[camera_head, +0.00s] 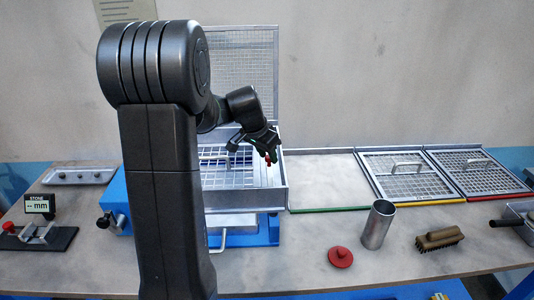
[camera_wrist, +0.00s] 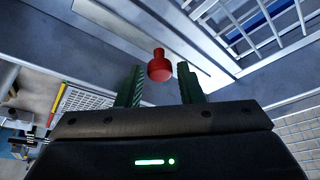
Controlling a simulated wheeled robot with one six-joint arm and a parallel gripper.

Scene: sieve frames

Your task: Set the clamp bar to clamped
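A red knob (camera_wrist: 159,67) stands between the two green-lined fingers of my gripper (camera_wrist: 160,84) in the wrist view, with a gap on each side. The knob appears to belong to the clamp bar; a flat pale metal strip (camera_wrist: 120,22) lies behind it, but I cannot tell how they join. In the head view my gripper (camera_head: 264,150) is over the right side of the open sieve box (camera_head: 270,200), and a bit of red (camera_head: 267,159) shows at its fingertips. My arm hides the box's left part. The bar's position is unclear.
The box's mesh lid (camera_head: 243,55) stands raised behind my gripper. To the right are framed sieves (camera_head: 405,190), a metal cup (camera_head: 377,225), a red disc with a knob (camera_head: 340,257) and a brush (camera_head: 438,238). A gauge (camera_head: 40,204) stands at the left.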

